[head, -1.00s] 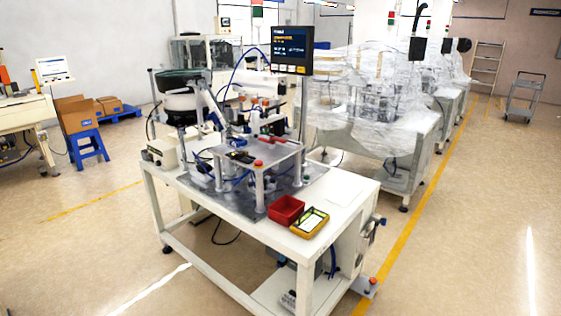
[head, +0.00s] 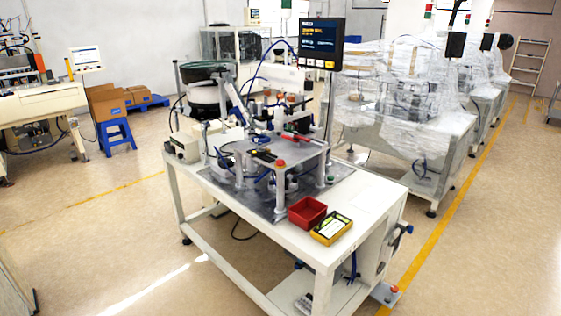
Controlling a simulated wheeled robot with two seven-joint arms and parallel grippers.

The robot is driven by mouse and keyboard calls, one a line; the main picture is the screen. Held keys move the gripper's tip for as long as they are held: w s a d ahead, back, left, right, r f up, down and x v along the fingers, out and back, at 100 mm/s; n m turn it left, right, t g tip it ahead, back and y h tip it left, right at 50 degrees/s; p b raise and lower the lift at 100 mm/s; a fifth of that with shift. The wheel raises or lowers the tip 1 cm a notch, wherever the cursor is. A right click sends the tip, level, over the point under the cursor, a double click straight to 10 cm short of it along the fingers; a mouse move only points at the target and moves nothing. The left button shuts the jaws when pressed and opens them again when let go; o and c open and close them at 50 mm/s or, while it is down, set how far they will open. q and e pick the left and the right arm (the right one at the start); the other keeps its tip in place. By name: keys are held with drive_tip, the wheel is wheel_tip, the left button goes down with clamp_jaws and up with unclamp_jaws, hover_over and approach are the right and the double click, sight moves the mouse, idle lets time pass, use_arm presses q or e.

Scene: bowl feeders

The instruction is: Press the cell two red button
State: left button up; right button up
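A white workstation table (head: 270,230) with a bowl feeder (head: 208,92) stands in the middle of the head view. A small red button (head: 280,163) sits on the front corner of the raised metal plate (head: 300,152) on this table. Another red button (head: 394,289) shows low at the table's right foot. I cannot tell from the view which station is cell two. Neither of my grippers is in view.
A red bin (head: 307,212) and a yellow-framed device (head: 331,228) lie on the table's front right. A monitor (head: 321,44) rises behind. Plastic-wrapped machines (head: 400,110) stand at back right. Blue step stool (head: 115,134) and boxes are at left. The front left floor is open.

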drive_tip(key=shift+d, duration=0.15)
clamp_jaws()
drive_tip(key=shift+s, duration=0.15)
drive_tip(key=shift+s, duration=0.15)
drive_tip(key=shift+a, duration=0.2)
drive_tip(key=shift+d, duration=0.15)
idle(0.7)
